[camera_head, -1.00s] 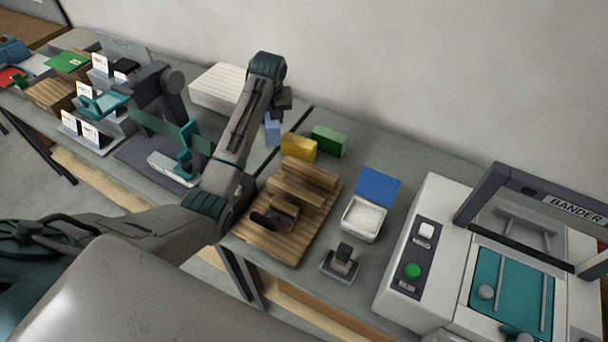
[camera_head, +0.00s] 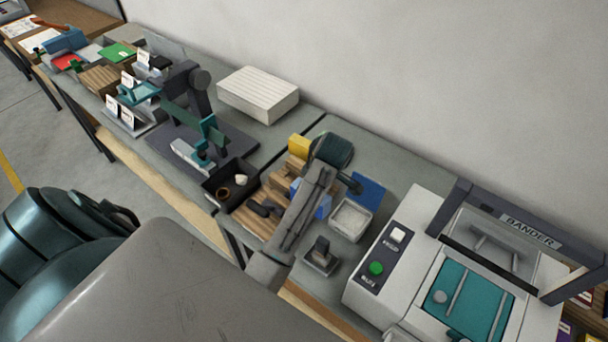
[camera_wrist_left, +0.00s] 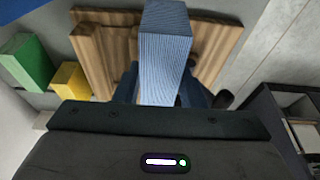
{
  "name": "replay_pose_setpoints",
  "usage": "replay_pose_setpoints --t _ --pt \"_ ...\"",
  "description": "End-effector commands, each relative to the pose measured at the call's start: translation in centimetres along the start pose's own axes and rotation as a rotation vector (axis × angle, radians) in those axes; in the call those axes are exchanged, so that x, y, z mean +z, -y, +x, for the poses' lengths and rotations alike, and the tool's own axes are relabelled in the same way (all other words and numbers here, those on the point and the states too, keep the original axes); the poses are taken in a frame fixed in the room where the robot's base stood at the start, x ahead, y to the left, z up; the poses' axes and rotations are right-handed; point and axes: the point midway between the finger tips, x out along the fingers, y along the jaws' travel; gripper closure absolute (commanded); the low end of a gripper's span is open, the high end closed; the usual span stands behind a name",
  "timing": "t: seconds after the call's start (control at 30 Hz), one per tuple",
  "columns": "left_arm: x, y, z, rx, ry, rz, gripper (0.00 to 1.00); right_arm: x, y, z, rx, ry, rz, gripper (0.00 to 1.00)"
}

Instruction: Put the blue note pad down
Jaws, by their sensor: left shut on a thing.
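The blue note pad (camera_wrist_left: 165,55) is between the fingers of my left gripper (camera_wrist_left: 162,88), which is shut on it. In the head view the pad (camera_head: 323,207) shows partly on both sides of my left forearm, over the stepped wooden board (camera_head: 246,218). The board (camera_wrist_left: 100,50) also shows behind the pad in the wrist view. I cannot tell whether the pad touches the board. The left gripper's fingers are hidden by the arm in the head view. My right gripper is not in view.
A yellow block (camera_head: 299,146) and a green block (camera_wrist_left: 28,62) stand behind the board. A dark tray (camera_head: 221,190) is at the left.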

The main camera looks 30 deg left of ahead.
Motion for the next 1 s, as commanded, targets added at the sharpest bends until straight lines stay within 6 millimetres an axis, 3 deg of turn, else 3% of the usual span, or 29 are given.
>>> replay_pose_setpoints --t 0.23,0.4,0.63,0.8,1.0 --pt "-5.0 -4.4 2.5 0.002 -0.004 -0.002 0.9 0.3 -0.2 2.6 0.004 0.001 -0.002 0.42" --pt "-7.3 -6.3 2.7 -0.001 -0.001 0.0 0.9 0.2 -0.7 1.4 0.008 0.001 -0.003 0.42" --pt "-8.8 -7.5 3.3 -0.001 -0.001 0.0 0.9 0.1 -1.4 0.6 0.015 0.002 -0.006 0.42" --pt "-7.8 -7.3 5.8 -0.004 0.002 0.003 0.9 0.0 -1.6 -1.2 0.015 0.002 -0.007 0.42" --pt "-7.5 -7.5 6.9 0.002 0.001 0.002 0.9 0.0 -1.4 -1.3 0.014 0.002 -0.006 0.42"
